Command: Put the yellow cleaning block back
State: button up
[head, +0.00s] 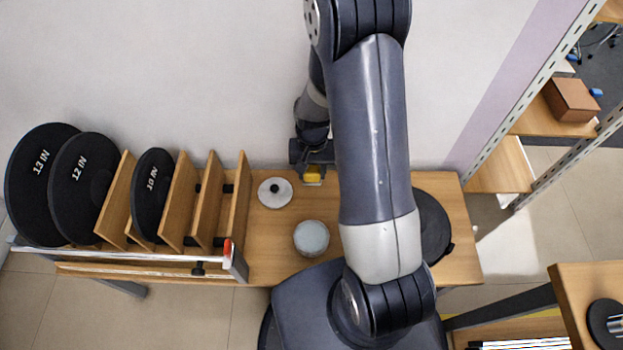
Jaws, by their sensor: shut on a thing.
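The yellow cleaning block (313,174) shows at the back of the wooden table, near the wall. My gripper (313,168) is above it, shut on it from the wall side. Only the block's lower part shows below the gripper; the fingers are mostly hidden by the wrist. I cannot tell whether the block touches the table.
A white round lid with a dark knob (275,192) and a grey round container (311,238) are close by on the table (270,262). A wooden rack (240,205) with black discs stands left. A black disc (433,225) lies right, partly behind my arm.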

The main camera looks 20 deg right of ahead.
aim_at(312, 168)
notch_tip(312, 168, down, 9)
jog(key=shift+b, duration=0.9)
jog(key=shift+f, duration=0.2)
jog(key=o, duration=0.9)
jog(key=shift+r, duration=0.15)
jog(key=r+p, duration=0.1)
jog(key=r, duration=0.7)
jog(key=r+p, duration=0.1)
jog(key=r, duration=0.3)
jog(key=shift+w+d+p, duration=0.15)
jog(key=shift+w+p, duration=0.15)
jog(key=shift+p, duration=0.05)
